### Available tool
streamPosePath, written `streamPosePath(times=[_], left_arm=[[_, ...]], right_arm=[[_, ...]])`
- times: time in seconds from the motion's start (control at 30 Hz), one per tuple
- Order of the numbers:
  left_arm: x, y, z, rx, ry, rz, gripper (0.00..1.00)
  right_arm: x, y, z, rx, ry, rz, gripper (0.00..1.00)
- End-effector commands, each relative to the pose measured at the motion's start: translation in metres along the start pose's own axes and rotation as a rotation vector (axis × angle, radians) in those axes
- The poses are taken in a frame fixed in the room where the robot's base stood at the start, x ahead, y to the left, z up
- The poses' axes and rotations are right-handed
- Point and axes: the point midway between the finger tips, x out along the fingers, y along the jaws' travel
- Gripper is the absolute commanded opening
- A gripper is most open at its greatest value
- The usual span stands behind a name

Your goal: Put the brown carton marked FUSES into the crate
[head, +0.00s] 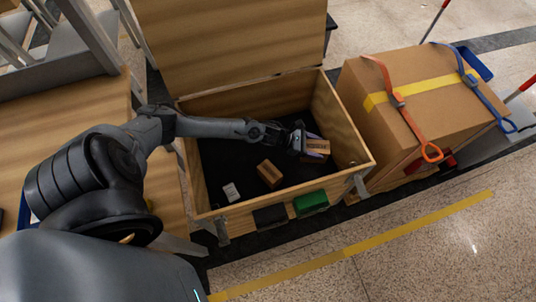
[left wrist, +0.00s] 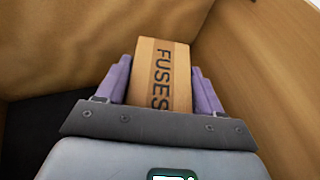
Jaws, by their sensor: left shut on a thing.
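The brown carton marked FUSES (left wrist: 163,75) is between the purple fingers of my left gripper (left wrist: 163,88), which is shut on it. In the head view the carton (head: 317,147) and my left gripper (head: 301,142) are inside the outline of the open wooden crate (head: 350,133), towards its right side. The crate's walls also show around the carton in the left wrist view (left wrist: 262,70). I cannot tell whether the carton touches the crate floor. My right gripper is not in view.
Another brown carton (head: 269,173) and a small white box (head: 231,192) lie on the dark crate floor. The crate's lid (head: 235,40) stands open at the back. A large strapped carton (head: 425,90) stands to the right. A wooden table (head: 60,120) is at the left.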

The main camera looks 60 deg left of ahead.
Motion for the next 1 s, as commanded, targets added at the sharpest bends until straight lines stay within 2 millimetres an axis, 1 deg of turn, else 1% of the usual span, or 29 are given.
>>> streamPosePath(times=[0.03,0.27,0.37,0.63,0.7,0.87,1.0], left_arm=[[0.0,0.003,-0.011,0.003,-0.001,-0.001,0.27],[-0.001,0.006,-0.026,0.004,-0.003,-0.009,0.27],[0.002,0.006,-0.036,0.004,-0.002,-0.009,0.27],[0.018,0.005,-0.074,0.003,-0.002,-0.008,0.27],[0.021,0.006,-0.08,0.003,-0.002,-0.008,0.27],[0.023,0.005,-0.086,0.003,-0.002,-0.008,0.27],[0.029,0.005,-0.1,0.003,-0.002,-0.009,0.27]], right_arm=[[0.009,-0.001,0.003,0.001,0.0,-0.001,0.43],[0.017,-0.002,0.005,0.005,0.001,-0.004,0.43],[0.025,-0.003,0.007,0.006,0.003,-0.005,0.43],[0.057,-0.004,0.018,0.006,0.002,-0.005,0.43],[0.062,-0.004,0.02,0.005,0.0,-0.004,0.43],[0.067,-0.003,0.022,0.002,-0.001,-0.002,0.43],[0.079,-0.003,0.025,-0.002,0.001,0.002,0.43]])
